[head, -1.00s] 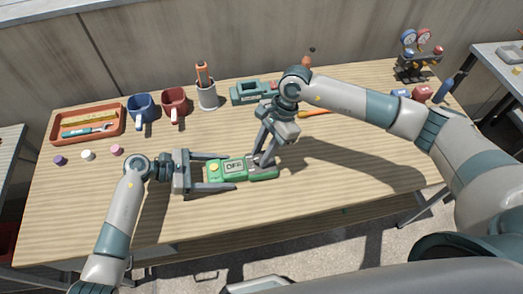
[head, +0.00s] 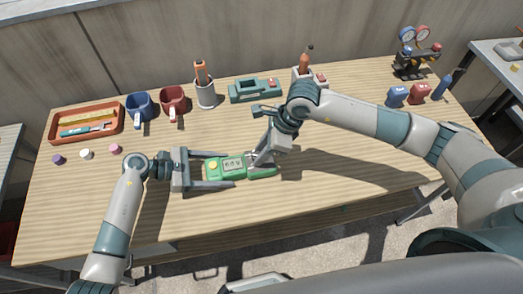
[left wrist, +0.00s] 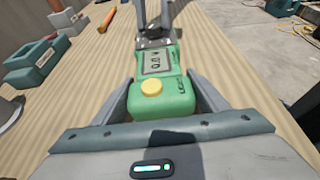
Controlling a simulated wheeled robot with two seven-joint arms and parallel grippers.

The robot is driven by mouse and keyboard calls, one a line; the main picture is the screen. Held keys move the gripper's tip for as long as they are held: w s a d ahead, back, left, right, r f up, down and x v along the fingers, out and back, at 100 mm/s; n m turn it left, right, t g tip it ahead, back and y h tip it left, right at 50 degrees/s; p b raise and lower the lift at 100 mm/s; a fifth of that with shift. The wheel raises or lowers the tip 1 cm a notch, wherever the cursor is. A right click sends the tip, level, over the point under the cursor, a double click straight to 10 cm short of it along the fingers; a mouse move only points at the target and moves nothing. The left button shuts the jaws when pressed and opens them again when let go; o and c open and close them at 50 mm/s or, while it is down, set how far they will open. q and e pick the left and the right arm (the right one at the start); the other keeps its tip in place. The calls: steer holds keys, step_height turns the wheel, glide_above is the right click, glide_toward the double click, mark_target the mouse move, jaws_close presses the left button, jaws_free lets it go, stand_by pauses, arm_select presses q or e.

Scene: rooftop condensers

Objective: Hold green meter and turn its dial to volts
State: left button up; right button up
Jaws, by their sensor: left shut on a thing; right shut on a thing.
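The green meter (head: 211,171) lies flat near the middle of the table, a yellow button at its left end and a display in its middle. My left gripper (head: 227,172) is shut on its long sides from the left; the left wrist view also shows the meter (left wrist: 176,99) between the fingers. My right gripper (head: 258,161) is shut at the meter's right end, reaching down from above; in the left wrist view it stands at the far end (left wrist: 154,40). The dial is hidden there by the right fingers. The display's characters are too small to read surely.
Behind stand a blue mug (head: 140,106), a red mug (head: 173,101), a tool cup (head: 205,94) and a teal holder (head: 255,90). An orange tray (head: 118,135) is at left, a gauge set (head: 416,62) at back right. The front of the table is clear.

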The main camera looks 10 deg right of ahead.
steer(key=o, duration=1.1)
steer(key=shift+r, duration=0.1)
steer(key=v, duration=1.1)
steer(key=shift+d+r, duration=0.3)
steer(key=shift+r, duration=0.05)
arm_select(q)
steer(key=o, duration=1.8)
steer(key=shift+a, duration=0.15)
steer(key=shift+b+v, duration=0.4)
steer(key=shift+v, duration=4)
arm_select(e)
steer(key=shift+f, duration=0.4)
